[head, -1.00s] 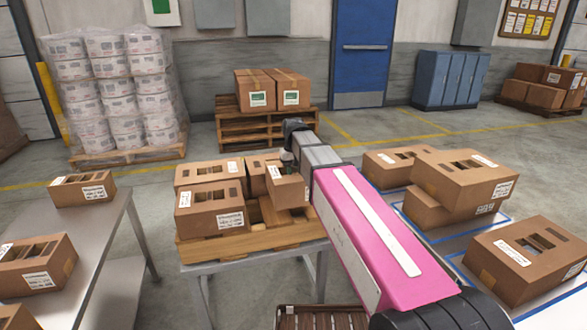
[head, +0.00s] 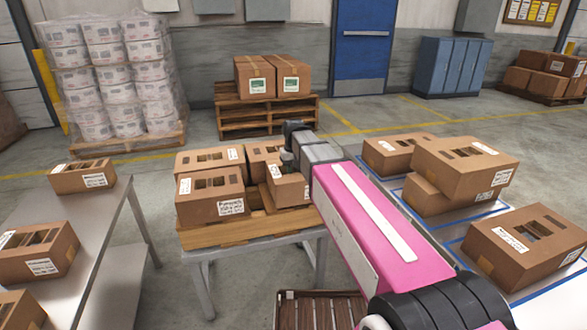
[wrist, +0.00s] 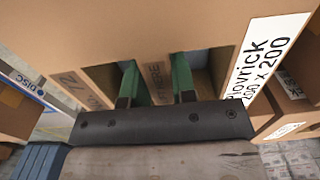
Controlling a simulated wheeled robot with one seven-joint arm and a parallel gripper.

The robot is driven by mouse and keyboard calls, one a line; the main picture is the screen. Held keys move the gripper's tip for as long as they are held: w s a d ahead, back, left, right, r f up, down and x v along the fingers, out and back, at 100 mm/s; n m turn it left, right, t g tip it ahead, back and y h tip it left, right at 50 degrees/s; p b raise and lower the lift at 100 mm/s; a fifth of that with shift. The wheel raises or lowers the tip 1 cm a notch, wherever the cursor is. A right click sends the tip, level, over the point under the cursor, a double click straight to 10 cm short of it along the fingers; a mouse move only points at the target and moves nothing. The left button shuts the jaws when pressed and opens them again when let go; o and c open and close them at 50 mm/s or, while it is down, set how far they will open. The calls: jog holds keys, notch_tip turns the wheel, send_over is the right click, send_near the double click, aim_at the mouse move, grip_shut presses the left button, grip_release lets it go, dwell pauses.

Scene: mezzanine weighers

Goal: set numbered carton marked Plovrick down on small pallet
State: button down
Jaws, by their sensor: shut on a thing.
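The numbered carton marked Plovrick (head: 288,190) is in my gripper (head: 289,160) at the right part of the small pallet (head: 225,236). In the wrist view the carton (wrist: 190,22) shows its white label reading "Plovrick" and "200 x 200". The green fingers of my gripper (wrist: 157,85) reach into its slots, shut on it. Several other slotted cartons stand on the pallet, one at front left (head: 210,196) and others behind. The Plovrick carton is low among them; I cannot tell whether its base touches the pallet boards.
The pallet lies on a grey table (head: 200,256). A steel bench (head: 95,235) with cartons is at left. A wooden pallet stack (head: 265,118) with two cartons is behind. A slatted wooden surface (head: 320,308) is below.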

jog(key=shift+f, duration=0.4)
dwell(0.5)
jog(key=c, duration=0.8)
grip_release()
jog(key=shift+c, duration=0.2)
jog(key=shift+r, duration=0.1)
